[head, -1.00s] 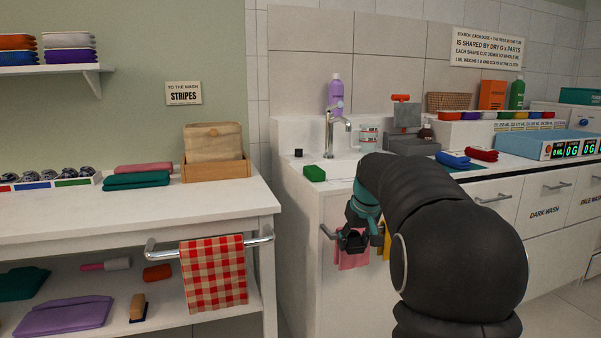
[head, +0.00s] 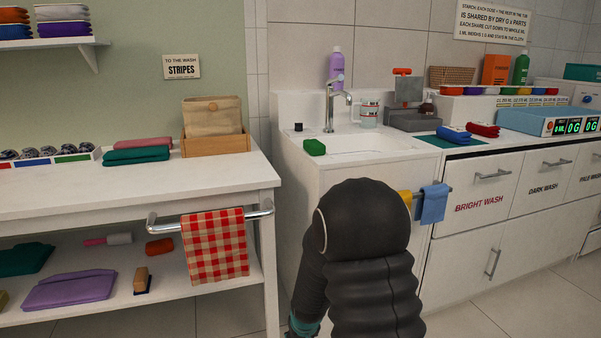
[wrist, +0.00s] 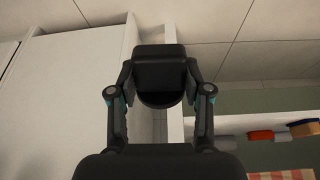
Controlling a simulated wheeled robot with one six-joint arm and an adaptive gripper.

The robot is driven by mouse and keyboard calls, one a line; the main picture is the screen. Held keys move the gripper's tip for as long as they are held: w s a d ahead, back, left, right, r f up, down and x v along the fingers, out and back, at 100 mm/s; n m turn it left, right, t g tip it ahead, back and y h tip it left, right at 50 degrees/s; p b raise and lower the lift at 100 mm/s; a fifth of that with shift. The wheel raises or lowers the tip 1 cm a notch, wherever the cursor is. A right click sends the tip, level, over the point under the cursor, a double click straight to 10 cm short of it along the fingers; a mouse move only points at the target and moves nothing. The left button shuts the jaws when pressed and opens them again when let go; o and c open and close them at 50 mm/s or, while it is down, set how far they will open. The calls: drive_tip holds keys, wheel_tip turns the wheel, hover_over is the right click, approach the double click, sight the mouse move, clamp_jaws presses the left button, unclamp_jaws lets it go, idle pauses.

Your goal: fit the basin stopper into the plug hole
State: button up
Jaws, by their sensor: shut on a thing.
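My gripper (wrist: 160,92) is shut on a black, round-edged thing (wrist: 160,101) in the wrist view. The thing is dark against the dark fingers, so I cannot tell for sure whether it is the stopper. The white basin (head: 372,152) is set in the counter under a chrome tap (head: 331,100). Its plug hole is hidden from this angle. A small black block (head: 298,127) sits on the counter left of the tap.
A green sponge (head: 314,147) lies at the basin's front left corner. A purple bottle (head: 336,68) stands behind the tap. A rail on the cabinet carries a blue cloth (head: 433,203). The left table (head: 90,202) has a rail with a checked cloth (head: 215,245).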

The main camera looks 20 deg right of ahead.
drive_tip(key=shift+g, duration=0.4)
drive_tip(key=s+f, duration=0.1)
drive_tip(key=s+a+f, duration=0.2)
drive_tip(key=shift+s+a+f, duration=0.25)
drive_tip(key=shift+s+f, duration=0.05)
